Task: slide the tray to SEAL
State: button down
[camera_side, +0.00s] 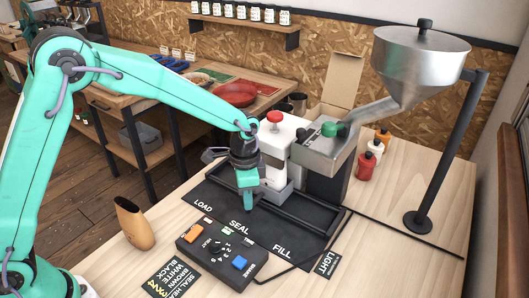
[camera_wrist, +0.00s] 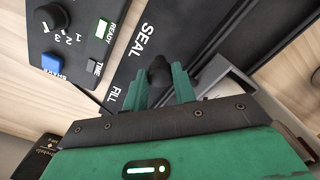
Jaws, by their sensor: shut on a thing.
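My gripper (camera_side: 249,208) points down over the dark rail plate (camera_side: 215,196) marked LOAD, SEAL and FILL, just beyond the word SEAL. In the wrist view my gripper (camera_wrist: 161,85) is shut on a dark round knob (camera_wrist: 159,71), beside the labels. The knob appears to be the tray's handle; the tray's body is mostly hidden behind my fingers and wrist. A grey edged part (camera_wrist: 240,83) shows just right of the fingers, and I cannot tell whether it belongs to the tray. The white sealer (camera_side: 282,139) with a red knob stands right behind my gripper.
A control box (camera_side: 222,252) with orange and blue buttons sits in front of the plate; its READY label is lit green. A steel hopper (camera_side: 418,60) and its chute stand at right. A brown cup (camera_side: 134,223) stands at left. Several bottles (camera_side: 366,165) stand behind.

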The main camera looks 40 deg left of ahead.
jog(key=shift+w, duration=0.1)
jog(key=c, duration=1.1)
grip_release()
jog(key=shift+r, duration=0.1)
jog(key=shift+r, duration=3.8)
jog(key=shift+r, duration=0.1)
